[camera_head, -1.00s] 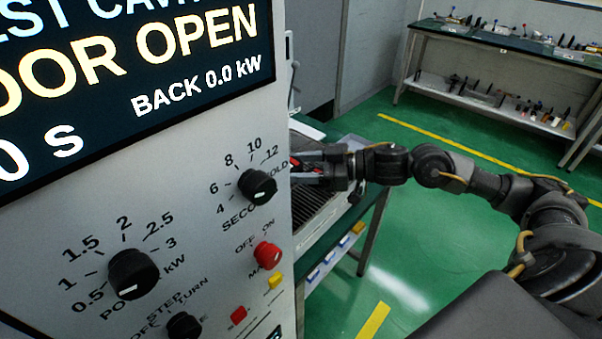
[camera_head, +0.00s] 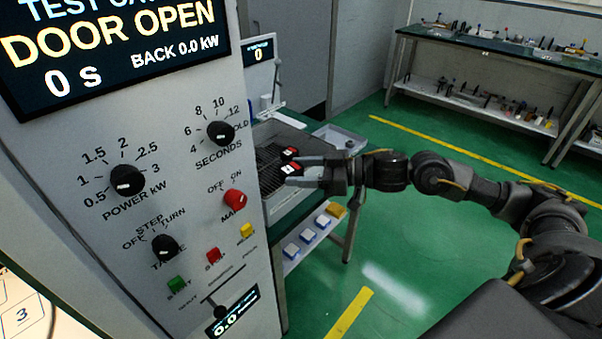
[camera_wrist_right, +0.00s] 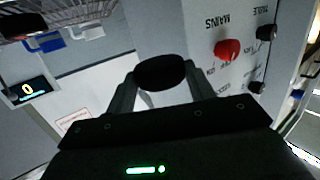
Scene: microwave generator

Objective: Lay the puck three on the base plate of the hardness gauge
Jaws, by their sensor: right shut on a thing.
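My right gripper (camera_head: 298,171) reaches in from the right, beyond the cabinet's edge. It is shut on a dark round puck (camera_wrist_right: 160,72), which sits between the fingertips in the right wrist view. In the head view this puck (camera_head: 290,169) shows red and black with a white mark too small to read. A second red-and-black puck (camera_head: 290,152) shows just behind it, over the dark rack. A unit with a small display reading 0 (camera_head: 259,51), perhaps the hardness gauge, stands at the back; its display also shows in the wrist view (camera_wrist_right: 28,90). I cannot make out its base plate clearly. My left gripper is not in view.
The microwave cabinet (camera_head: 120,220) with knobs and buttons fills the left. A dark slatted rack (camera_head: 268,172) lies on the bench beside it. A grey tray (camera_head: 340,137) is behind my gripper. Blue-and-white blocks (camera_head: 307,236) sit on the lower shelf. Green floor is open at right.

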